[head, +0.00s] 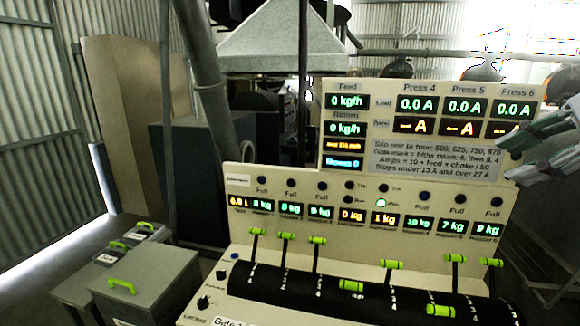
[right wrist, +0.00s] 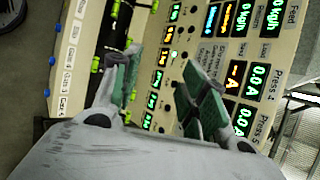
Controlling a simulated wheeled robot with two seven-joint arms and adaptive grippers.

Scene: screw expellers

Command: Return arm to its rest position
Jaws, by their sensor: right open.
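My right gripper (head: 530,150) is at the right edge of the head view, in front of the right part of the display board (head: 424,130). Its green-padded fingers are apart with nothing between them. In the right wrist view, the open fingers (right wrist: 160,76) point toward the beige panel, clear of the levers as far as I can tell. The control console (head: 240,184) carries a row of levers with bright green handles, such as one lever (head: 317,240) near the middle. Some handles sit high and others, like this handle (head: 438,310), sit low. My left gripper is not seen.
Grey boxes with green handles (head: 122,286) stand at the lower left. A grey pipe (head: 205,90) slants down behind the console, and a metal hopper (head: 280,35) hangs at the back. Floor shows at the far left (head: 40,275).

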